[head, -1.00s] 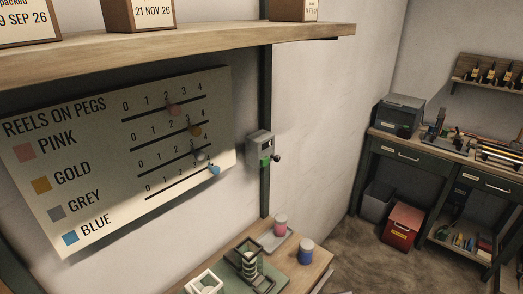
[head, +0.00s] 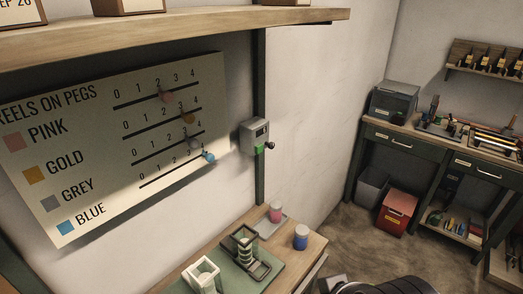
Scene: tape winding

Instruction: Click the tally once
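The tally looks to be a small grey box (head: 254,136) on the dark green upright post. It has a small window on its front, a green part (head: 259,149) below and a dark knob (head: 270,146) sticking out at its lower right. The window is too small to read. Part of my arm (head: 392,286) shows at the bottom edge, well below and right of the tally and apart from it. The fingers of my gripper are not in view.
A board (head: 75,205) with coloured pegs hangs left of the tally, under a wooden shelf (head: 180,36). Below, a bench holds a pink reel (head: 275,211), a blue and white reel (head: 301,237) and a winding stand (head: 243,247). The wall right of the tally is bare.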

